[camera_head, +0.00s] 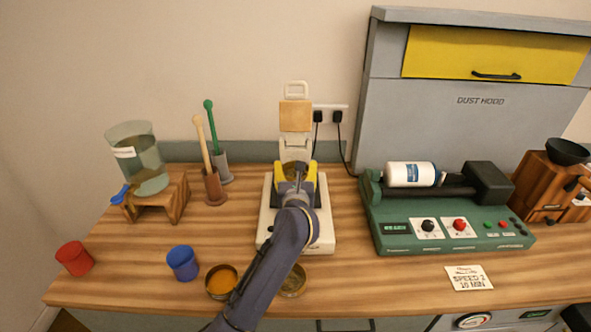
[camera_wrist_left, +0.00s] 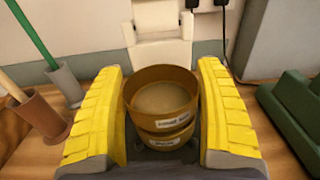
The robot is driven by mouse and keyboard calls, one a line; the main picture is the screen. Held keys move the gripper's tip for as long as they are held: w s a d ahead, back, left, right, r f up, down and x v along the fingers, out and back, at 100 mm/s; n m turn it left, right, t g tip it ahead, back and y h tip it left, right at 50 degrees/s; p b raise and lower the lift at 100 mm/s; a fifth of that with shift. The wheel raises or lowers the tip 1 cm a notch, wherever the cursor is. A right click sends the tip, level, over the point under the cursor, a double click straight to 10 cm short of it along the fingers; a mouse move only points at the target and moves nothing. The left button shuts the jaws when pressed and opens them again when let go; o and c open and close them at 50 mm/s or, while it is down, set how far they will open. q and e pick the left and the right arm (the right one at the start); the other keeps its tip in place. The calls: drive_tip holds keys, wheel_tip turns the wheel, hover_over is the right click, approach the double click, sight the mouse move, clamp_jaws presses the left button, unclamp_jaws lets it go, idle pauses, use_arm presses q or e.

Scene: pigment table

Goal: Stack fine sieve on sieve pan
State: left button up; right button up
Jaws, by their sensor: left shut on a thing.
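In the left wrist view a round brass sieve (camera_wrist_left: 160,93) with a pale tan inside and a white label sits between the two yellow fingers. Directly under it is a second labelled brass ring, which I take for the sieve pan (camera_wrist_left: 166,137). The two look stacked and level; whether they fully touch is unclear. The labels are too blurred to read, but the upper one fits the fine sieve. My left gripper (camera_head: 297,181) is shut on it, above the white shaker base (camera_head: 267,222). In the head view the gripper hides most of the stack. My right gripper is not in view.
An orange-powder dish (camera_head: 221,281) and a brass dish (camera_head: 293,281) flank my left forearm. The green roller machine (camera_head: 450,235) is right of the shaker. The upright clamp (camera_head: 296,115) stands behind the stack.

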use_arm(q)
drive_tip(key=shift+f, duration=0.5)
drive_tip(key=o, duration=1)
drive_tip(key=shift+c, duration=0.2)
drive_tip(key=shift+f, duration=0.1)
drive_tip(key=shift+s, duration=0.15)
drive_tip(key=shift+s+r, duration=0.15)
drive_tip(key=shift+s, duration=2.55)
drive_tip(key=shift+s+r, duration=0.15)
drive_tip(key=shift+s, duration=2.5)
